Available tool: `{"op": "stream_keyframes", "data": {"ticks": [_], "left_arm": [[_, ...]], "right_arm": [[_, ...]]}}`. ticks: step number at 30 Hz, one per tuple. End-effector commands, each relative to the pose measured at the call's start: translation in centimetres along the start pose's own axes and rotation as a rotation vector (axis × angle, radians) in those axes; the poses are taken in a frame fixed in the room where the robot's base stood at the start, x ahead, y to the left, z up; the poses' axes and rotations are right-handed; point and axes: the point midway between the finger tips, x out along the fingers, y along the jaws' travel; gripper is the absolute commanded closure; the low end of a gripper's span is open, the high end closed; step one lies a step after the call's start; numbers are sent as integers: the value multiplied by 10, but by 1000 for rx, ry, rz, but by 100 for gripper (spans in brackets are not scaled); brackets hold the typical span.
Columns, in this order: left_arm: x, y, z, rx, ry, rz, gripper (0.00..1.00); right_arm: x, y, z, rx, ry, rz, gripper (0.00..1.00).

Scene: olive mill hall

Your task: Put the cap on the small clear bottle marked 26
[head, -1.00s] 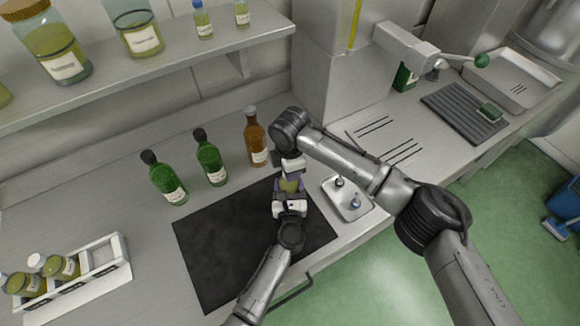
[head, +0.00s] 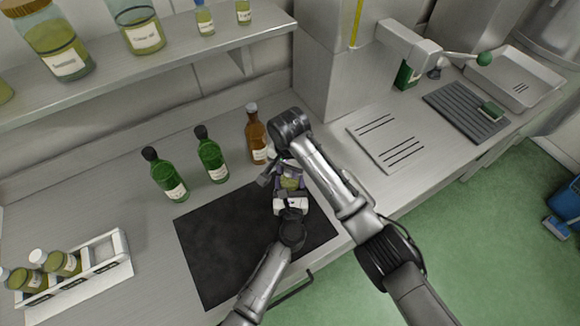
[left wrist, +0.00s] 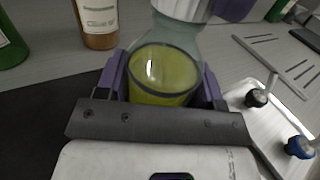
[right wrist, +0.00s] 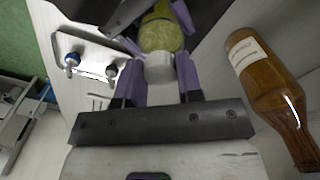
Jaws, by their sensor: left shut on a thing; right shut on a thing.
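The small clear bottle of yellow-green oil (left wrist: 163,72) is held over the dark mat, and its marking cannot be read. My left gripper (head: 290,192) is shut on its body. It also shows between the purple fingers in the right wrist view (right wrist: 160,35). The white cap (right wrist: 160,70) is at the bottle's mouth, in line with it, and shows at the top edge of the left wrist view (left wrist: 185,8). My right gripper (head: 284,165) is shut on the cap. Whether the cap is fully seated cannot be told.
Two green bottles (head: 211,158) and an amber bottle (head: 257,140) stand behind the dark mat (head: 225,250). A white rack (head: 110,264) with small capped bottles is at left. A small tray with pourers (left wrist: 240,92) lies beside the mat, hidden by my right arm in the head view.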

Motion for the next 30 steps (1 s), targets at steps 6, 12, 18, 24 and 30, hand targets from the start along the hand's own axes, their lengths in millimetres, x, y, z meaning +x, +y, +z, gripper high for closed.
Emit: {"op": "stream_keyframes", "data": {"ticks": [6,12,18,24,30], "left_arm": [[0,0,-1,0,1,0,100],[0,0,-1,0,1,0,100],[0,0,-1,0,2,0,100],[0,0,-1,0,1,0,100],[0,0,-1,0,1,0,100]], "right_arm": [[0,-4,1,530,-5,-5,88],[-1,-3,-2,714,3,-4,88],[-1,-3,-2,710,3,-4,54],[0,-3,-2,709,2,-3,41],[-2,-3,-2,708,2,-3,41]]}}
